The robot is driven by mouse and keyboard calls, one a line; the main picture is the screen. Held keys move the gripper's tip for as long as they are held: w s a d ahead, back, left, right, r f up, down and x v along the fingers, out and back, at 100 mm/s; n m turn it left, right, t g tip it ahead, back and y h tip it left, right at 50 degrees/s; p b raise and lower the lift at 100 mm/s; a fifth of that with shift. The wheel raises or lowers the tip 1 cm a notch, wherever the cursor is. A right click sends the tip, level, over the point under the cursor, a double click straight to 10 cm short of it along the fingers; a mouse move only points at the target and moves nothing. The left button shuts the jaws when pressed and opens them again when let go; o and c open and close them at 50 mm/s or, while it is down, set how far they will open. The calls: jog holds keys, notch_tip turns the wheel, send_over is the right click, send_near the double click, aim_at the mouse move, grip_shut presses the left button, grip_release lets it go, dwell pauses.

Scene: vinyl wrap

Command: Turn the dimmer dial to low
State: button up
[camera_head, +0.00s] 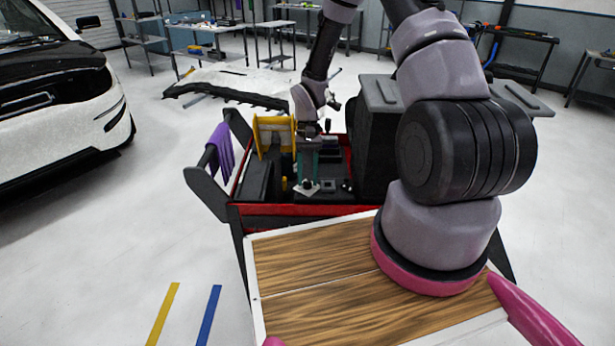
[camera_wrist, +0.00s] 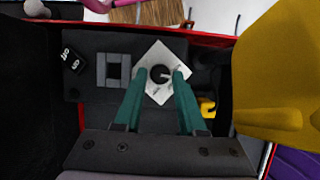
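The dimmer dial is a small black knob (camera_wrist: 161,74) on a white square plate (camera_wrist: 153,88), set at an angle in the cart's tray. My gripper (camera_wrist: 153,82) has two teal fingers, spread apart, with the tips over the plate on either side of the knob. The right fingertip is close to the knob; I cannot tell whether it touches. In the head view the plate (camera_head: 306,189) is small, below my gripper (camera_head: 308,178), and the knob's detail is hard to make out.
The red-edged cart (camera_head: 300,210) holds a grey square part (camera_wrist: 113,71), a black marked block (camera_wrist: 72,62) and a yellow piece (camera_wrist: 207,107). A tall yellow object (camera_wrist: 275,80) stands close to my gripper's right in the wrist view.

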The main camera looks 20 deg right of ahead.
jog(key=shift+o, duration=0.8)
jog(key=v, duration=1)
jog(key=shift+w+r, duration=0.15)
jog(key=shift+r, duration=0.2)
